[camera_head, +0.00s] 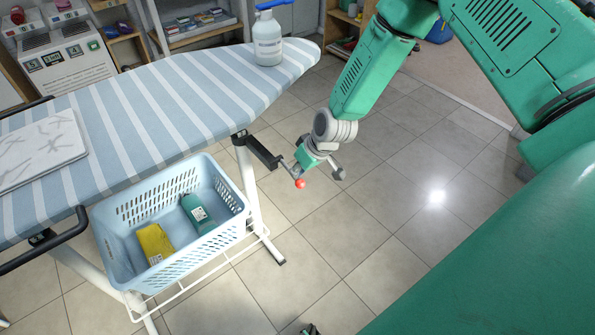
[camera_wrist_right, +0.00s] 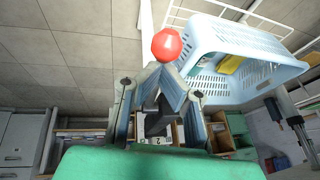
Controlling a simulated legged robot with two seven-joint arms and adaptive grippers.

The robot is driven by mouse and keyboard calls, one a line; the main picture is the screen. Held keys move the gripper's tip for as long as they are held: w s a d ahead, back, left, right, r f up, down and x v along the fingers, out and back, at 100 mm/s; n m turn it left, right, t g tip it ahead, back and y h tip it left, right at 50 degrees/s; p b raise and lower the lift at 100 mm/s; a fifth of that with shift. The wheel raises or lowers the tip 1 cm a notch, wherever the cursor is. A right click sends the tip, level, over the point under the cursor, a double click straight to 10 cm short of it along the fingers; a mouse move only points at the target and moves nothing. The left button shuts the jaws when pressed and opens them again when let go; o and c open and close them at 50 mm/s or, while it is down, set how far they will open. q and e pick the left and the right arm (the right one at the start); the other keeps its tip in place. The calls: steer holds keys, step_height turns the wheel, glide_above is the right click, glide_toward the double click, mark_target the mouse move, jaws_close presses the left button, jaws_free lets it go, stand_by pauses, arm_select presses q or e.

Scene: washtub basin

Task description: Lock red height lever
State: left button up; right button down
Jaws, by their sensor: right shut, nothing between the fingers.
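The red ball knob of the height lever (camera_head: 300,184) shows below the edge of the striped ironing board (camera_head: 190,98), near a dark bracket (camera_head: 262,152) on the board's frame. In the right wrist view the red knob (camera_wrist_right: 166,44) sits at the top centre, just beyond my fingertips. My right gripper (camera_head: 306,168) is at the knob; its fingers (camera_wrist_right: 160,70) converge and are shut with nothing between them. I cannot tell whether they touch the knob. The lever's stem is mostly hidden by the gripper. My left gripper is not in view.
A light-blue basket (camera_head: 225,180) with a yellow item (camera_head: 155,243) and a teal bottle (camera_head: 198,212) stands under the board. Tiled floor to the right is clear.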

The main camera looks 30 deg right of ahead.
steer(key=shift+f+t, duration=0.3)
steer(key=shift+t, duration=0.1)
steer(key=shift+f+b, duration=1.05)
steer(key=w+f+t+y+b, duration=0.1)
steer(key=w+f+t+b, duration=0.4)
steer(key=t+b, duration=0.2)
steer(key=shift+a+n+b, duration=0.15)
steer(key=shift+n+b, duration=0.25)
steer(key=shift+b, duration=0.15)
steer(key=shift+w, duration=0.2)
steer(key=shift+s+f, duration=0.1)
